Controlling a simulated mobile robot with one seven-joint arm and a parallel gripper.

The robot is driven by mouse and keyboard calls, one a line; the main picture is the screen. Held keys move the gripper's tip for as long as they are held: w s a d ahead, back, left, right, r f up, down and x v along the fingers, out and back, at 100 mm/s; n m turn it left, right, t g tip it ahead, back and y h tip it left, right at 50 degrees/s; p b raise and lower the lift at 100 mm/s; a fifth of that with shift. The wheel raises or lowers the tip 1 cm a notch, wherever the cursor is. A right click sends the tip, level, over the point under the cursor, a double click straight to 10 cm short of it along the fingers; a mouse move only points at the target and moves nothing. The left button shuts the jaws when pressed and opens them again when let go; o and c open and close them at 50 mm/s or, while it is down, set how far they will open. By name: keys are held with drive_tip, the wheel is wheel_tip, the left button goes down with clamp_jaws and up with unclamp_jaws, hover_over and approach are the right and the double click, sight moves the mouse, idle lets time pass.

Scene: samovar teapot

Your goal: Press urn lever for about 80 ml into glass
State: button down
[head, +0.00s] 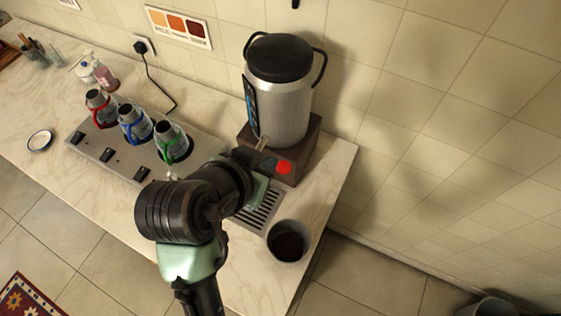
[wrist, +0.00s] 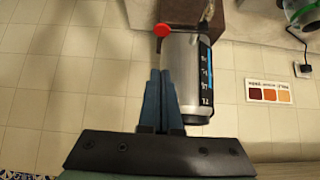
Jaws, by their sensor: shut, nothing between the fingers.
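The metal urn (head: 283,105) with a black lid stands on a brown base at the back of the counter. Its red lever end (head: 284,167) shows at the front of the base. In the wrist view the urn (wrist: 185,85) appears upside down, with the red lever end (wrist: 163,30) near its edge. My gripper (wrist: 160,72) is shut and empty, its blue fingertips overlapping the urn's image, below the red end in the picture. I cannot tell whether they touch anything. In the head view my arm hides the fingertips and part of the drip grille (head: 262,206). I cannot make out a glass.
A grey cup or bin with a dark inside (head: 289,241) stands right of the grille, near the counter (head: 330,175) edge. Several flasks, with red, blue and green (head: 172,142) handles, stand in a grey switch panel (head: 92,143) at left. A small saucer (head: 40,140) lies farther left.

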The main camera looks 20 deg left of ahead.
sight(287, 162)
drive_tip(key=shift+w+d+f+p, duration=0.1)
drive_tip(key=shift+w+f+p, duration=0.3)
drive_tip(key=shift+w+f, duration=0.85)
drive_tip(key=shift+w+a+f+p, duration=0.1)
drive_tip(key=shift+w+f+p, duration=0.35)
drive_tip(key=shift+f, duration=1.4)
drive_tip(key=shift+w+d+f+p, duration=0.1)
drive_tip(key=shift+w+f+p, duration=0.2)
drive_tip(key=shift+w+f, duration=1)
drive_tip(key=shift+s+f, duration=0.25)
drive_tip(key=shift+s, duration=0.1)
